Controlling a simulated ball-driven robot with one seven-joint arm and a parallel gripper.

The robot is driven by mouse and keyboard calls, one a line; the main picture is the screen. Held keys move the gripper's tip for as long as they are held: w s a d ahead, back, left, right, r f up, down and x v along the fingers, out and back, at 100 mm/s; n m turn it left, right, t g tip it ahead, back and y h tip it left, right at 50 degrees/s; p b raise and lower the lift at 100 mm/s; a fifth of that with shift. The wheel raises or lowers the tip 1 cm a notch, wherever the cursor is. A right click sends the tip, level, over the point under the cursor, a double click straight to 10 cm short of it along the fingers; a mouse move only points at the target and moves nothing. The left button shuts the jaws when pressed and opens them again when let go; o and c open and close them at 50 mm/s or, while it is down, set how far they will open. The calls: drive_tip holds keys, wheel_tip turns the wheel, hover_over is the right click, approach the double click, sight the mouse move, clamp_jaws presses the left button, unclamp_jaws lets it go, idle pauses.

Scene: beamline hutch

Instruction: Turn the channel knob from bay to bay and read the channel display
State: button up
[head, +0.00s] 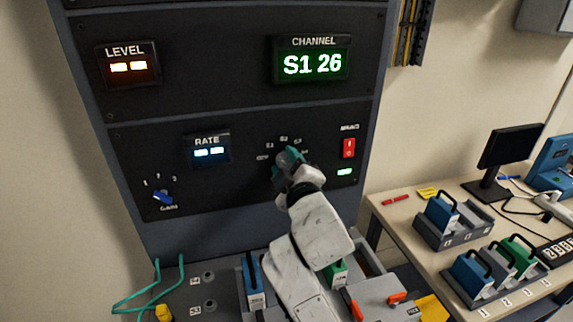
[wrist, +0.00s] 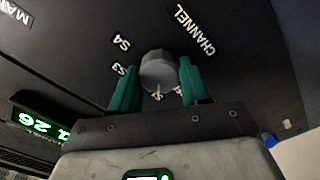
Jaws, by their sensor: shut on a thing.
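The channel knob (wrist: 157,68) is a grey round knob on the dark panel, seen in the wrist view between my teal fingers. My gripper (head: 288,158) is shut on it, one finger on each side in the wrist view (wrist: 156,82). In the head view the gripper and wrist hide most of the knob; position marks show around it, too small to read surely. In the wrist view S3 and S4 marks are legible. The channel display (head: 312,64) reads "S1 26" in green. Part of it shows in the wrist view (wrist: 40,124).
The level display (head: 129,67) and rate display (head: 209,153) are lit. A blue gain knob (head: 163,197) is at lower left, a red mains switch (head: 348,148) right of my gripper. Modules and green cables (head: 150,290) crowd the bench below. A side table (head: 405,215) holds a monitor and more modules.

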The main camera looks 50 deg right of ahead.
drive_tip(key=shift+a+m, duration=0.1)
drive_tip(key=shift+m, duration=0.2)
drive_tip(key=m+b, duration=0.2)
drive_tip(key=m, duration=0.2)
drive_tip(key=shift+r+m+b, duration=0.15)
drive_tip(key=shift+m+b, duration=0.7)
drive_tip(key=shift+m, duration=0.65)
drive_tip(key=shift+r, duration=0.1)
drive_tip(key=o, duration=1)
drive_tip(key=shift+s, duration=0.1)
drive_tip(key=b+v, duration=0.1)
drive_tip(key=v, duration=0.9)
drive_tip(key=shift+s+a+b, duration=0.2)
drive_tip(key=shift+s+b, duration=0.05)
drive_tip(key=shift+b, duration=0.1)
